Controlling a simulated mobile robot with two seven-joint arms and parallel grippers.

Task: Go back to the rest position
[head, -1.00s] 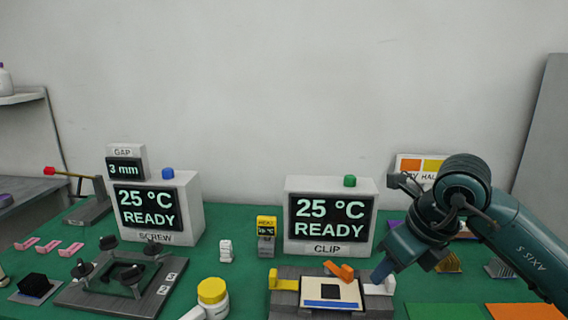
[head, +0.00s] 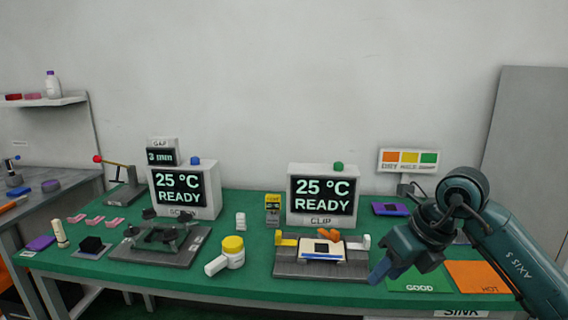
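My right gripper (head: 380,272) hangs with its blue fingertips pointing down, just right of the clip fixture (head: 290,268). Nothing shows between its fingers, but from this side I cannot tell whether they are apart. My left gripper is out of view. The clip fixture has a yellow lever (head: 287,241) at its left, an orange lever (head: 328,234) at the back and a white block (head: 366,241) at its right. A pale plate with a dark square (head: 321,248) lies in it. The fingertips appear apart from the fixture in the picture.
Two READY displays (head: 323,195) stand behind. A green GOOD mat (head: 418,282) and orange HOT mat (head: 478,277) lie to the right. The table's front edge is in view.

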